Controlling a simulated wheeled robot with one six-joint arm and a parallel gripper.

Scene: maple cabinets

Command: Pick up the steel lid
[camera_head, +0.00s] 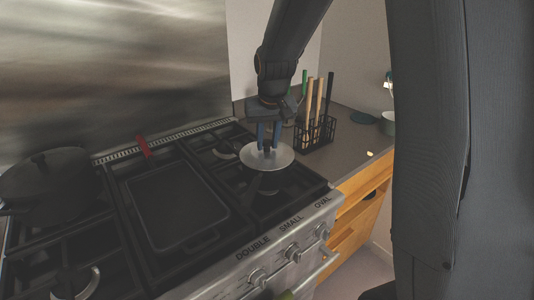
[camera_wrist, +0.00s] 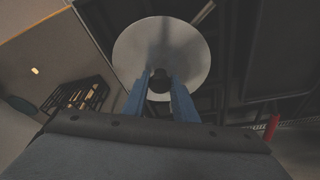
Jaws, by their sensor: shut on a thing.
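The steel lid (camera_head: 282,159) is a round, shiny disc over the right-hand burners of the stove. It also shows in the wrist view (camera_wrist: 187,50), with a dark knob (camera_wrist: 159,79) at its middle. My gripper (camera_head: 267,146) comes down from above with its blue fingers at the lid's middle. In the wrist view the two fingertips of my gripper (camera_wrist: 160,86) are shut on the knob from both sides. The lid looks about level. I cannot tell whether it touches what is under it. The underside is hidden.
A black pot (camera_head: 48,187) stands at the left of the stove, and a dark griddle pan (camera_head: 177,205) lies in the middle. A black wire utensil holder (camera_head: 316,133) is on the counter behind right. A red handle (camera_head: 143,146) is near the backsplash.

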